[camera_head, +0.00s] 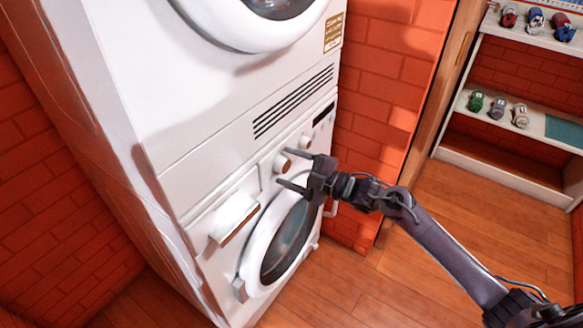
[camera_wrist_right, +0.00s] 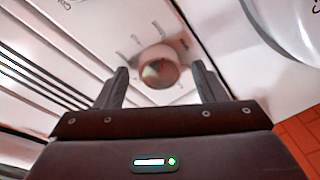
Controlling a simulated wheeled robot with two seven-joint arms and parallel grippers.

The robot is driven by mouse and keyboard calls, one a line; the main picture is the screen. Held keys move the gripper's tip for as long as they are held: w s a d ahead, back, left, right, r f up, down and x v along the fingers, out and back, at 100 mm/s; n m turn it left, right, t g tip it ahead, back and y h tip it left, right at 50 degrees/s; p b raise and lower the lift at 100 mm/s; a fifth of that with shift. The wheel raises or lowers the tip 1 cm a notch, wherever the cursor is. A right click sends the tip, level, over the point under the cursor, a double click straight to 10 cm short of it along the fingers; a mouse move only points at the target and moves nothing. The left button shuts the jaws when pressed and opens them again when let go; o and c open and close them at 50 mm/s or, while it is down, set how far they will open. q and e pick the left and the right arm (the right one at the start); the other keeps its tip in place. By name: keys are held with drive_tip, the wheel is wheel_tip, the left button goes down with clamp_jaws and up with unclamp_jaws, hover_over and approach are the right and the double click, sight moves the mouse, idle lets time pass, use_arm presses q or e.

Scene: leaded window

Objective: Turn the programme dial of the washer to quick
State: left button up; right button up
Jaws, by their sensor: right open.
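The washer (camera_head: 190,228) is the white lower machine in the head view, with a round door (camera_head: 285,245). Its programme dial (camera_head: 282,163) is a round knob on the front panel above the door. In the right wrist view the dial (camera_wrist_right: 158,72) shows a brownish face, with small blurred marks around it; I cannot read its setting. My right gripper (camera_head: 283,168) is open in front of the panel, its fingers on either side of the dial. In the right wrist view the gripper (camera_wrist_right: 160,85) frames the dial; contact is not clear. My left gripper is not in view.
A second machine with a round door (camera_head: 265,25) is stacked above, over a dark vent grille (camera_head: 293,100). A drawer handle (camera_head: 235,222) sticks out left of the dial, and a smaller knob (camera_head: 305,142) sits to its right. Shelves (camera_head: 515,145) with toy cars stand right.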

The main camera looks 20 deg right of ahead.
drive_tip(key=shift+c, duration=0.2)
drive_tip(key=c, duration=0.9)
drive_tip(key=shift+c, duration=0.2)
